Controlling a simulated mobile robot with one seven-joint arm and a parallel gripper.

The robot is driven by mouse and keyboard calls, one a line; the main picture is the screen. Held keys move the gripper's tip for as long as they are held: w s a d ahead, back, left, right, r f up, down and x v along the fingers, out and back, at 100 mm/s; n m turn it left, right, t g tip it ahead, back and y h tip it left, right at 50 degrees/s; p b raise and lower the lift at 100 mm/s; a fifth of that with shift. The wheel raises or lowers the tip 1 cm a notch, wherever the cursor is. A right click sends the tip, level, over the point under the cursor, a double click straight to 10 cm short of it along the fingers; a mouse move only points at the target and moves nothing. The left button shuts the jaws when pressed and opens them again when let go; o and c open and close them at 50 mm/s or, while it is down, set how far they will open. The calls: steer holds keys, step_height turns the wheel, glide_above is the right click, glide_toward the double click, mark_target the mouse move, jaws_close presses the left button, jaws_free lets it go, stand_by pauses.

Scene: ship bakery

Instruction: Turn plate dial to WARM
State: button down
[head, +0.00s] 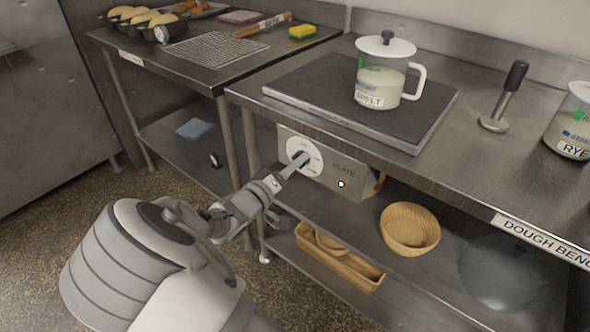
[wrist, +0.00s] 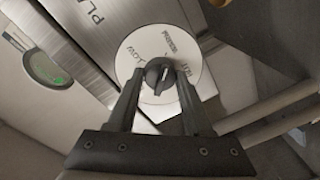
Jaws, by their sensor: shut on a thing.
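The plate dial is a dark knob (wrist: 161,76) on a round white face (wrist: 136,52) with markings around it; "LOW" and "HOT" look readable in the wrist view, the others are blurred. The white face (head: 293,147) also shows in the head view, on a metal control box (head: 338,183) marked "PLATE" under the bench edge. My gripper (wrist: 160,88) is shut on the knob, one finger on each side. A light pointer line shows on the knob, but I cannot tell which marking it meets. In the head view my gripper (head: 297,163) hides most of the knob.
Above the box, a dark hot plate (head: 300,88) carries a lidded jar (head: 383,85) marked "SPELT". Baskets, among them a round one (head: 410,228), sit on the shelf below. The bench edge overhangs the box; floor at the left is clear.

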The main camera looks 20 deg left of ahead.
stand_by(0.5)
steer(key=shift+c, duration=1.6)
jaws_free()
steer(key=shift+s+a, duration=0.1)
steer(key=shift+s, duration=0.05)
steer(key=f+p+v, duration=0.1)
steer(key=p+v, duration=0.2)
steer(key=v, duration=1.4)
steer(key=shift+r, duration=0.4)
